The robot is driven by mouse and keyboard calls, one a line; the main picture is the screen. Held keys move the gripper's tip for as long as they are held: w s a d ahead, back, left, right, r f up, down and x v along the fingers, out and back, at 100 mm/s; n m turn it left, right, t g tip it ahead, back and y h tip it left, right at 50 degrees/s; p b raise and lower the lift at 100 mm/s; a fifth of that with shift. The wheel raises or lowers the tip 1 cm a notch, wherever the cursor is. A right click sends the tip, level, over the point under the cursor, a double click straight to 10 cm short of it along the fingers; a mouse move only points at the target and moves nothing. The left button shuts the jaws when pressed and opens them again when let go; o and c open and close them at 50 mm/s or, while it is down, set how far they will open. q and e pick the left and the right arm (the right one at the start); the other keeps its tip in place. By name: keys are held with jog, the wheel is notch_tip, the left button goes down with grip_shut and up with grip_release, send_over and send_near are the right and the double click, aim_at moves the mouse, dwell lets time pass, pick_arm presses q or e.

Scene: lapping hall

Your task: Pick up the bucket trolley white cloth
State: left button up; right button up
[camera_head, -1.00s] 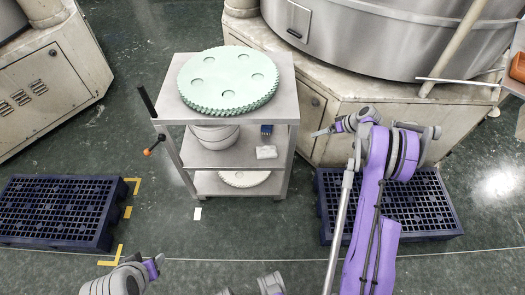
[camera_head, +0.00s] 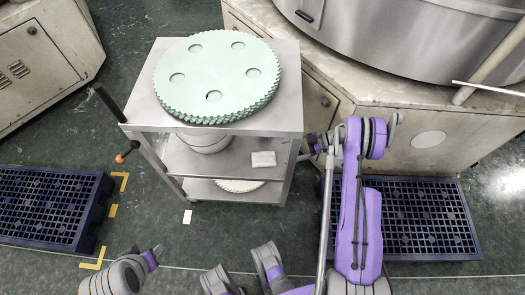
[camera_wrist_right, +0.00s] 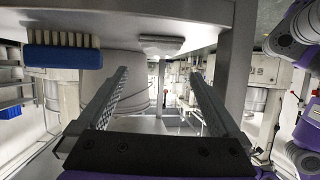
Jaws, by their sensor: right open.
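The white cloth (camera_head: 263,158) lies folded on the middle shelf of the grey trolley (camera_head: 290,120), near its right front corner. It also shows in the right wrist view (camera_wrist_right: 162,45), which appears upside down, beyond my fingertips. My right gripper (camera_head: 310,145) is just right of the trolley, beside the cloth and apart from it. In the wrist view its fingers (camera_wrist_right: 158,75) are spread with nothing between them. My left gripper (camera_head: 157,252) is low at the left, away from the trolley; its jaws are too unclear to read.
A green toothed disc stack (camera_head: 215,78) covers the trolley top. A white bucket (camera_head: 204,142) and a blue brush (camera_wrist_right: 63,50) share the cloth's shelf. A trolley post (camera_wrist_right: 232,70) stands close to the right gripper. Dark pallets (camera_head: 420,220) (camera_head: 45,210) flank the trolley.

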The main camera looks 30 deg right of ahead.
aim_at(265, 157)
jog(key=shift+w+a+f+n, duration=0.15)
jog(key=shift+a+f+n, duration=0.15)
jog(key=shift+a, duration=0.25)
jog(key=x, duration=0.4)
jog(key=shift+a, duration=0.3)
jog(key=b+x, duration=0.1)
jog(key=x, duration=0.4)
jog(key=shift+w+a, duration=0.1)
jog(key=shift+w, duration=0.2)
jog(key=c, duration=1.1)
